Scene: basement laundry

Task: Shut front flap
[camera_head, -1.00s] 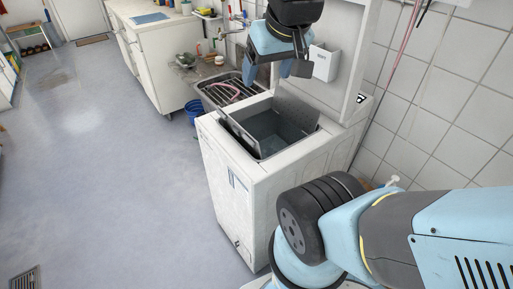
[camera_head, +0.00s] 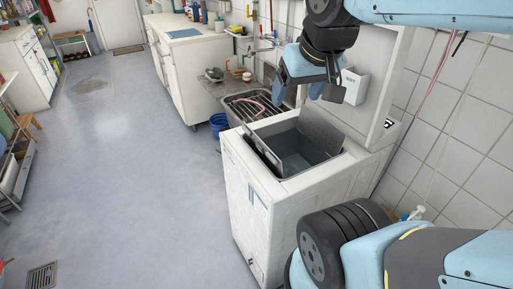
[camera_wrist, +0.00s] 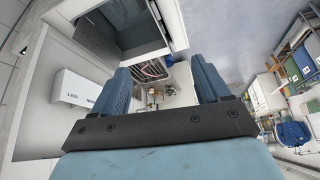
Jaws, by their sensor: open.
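The white top-loading machine (camera_head: 243,205) stands in the middle of the head view with its lid (camera_head: 390,75) raised at the back. Inside its top opening is a grey drum (camera_head: 297,163). The front flap (camera_head: 262,152), a thin grey plate, stands up tilted along the opening's left side. A second, rear flap (camera_head: 321,128) stands up at the far side. My gripper (camera_head: 312,92) is open and empty above the machine, apart from both flaps. In the wrist view its fingers (camera_wrist: 163,80) point past the opening, and one grey flap (camera_wrist: 97,36) shows at top left; I cannot tell which.
A white box (camera_head: 355,86) is fixed to the lid beside my gripper. A sink with a rack (camera_head: 252,106) adjoins the machine's far side. A blue bucket (camera_head: 218,124) stands on the floor. The floor (camera_head: 120,190) left of the machine is clear.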

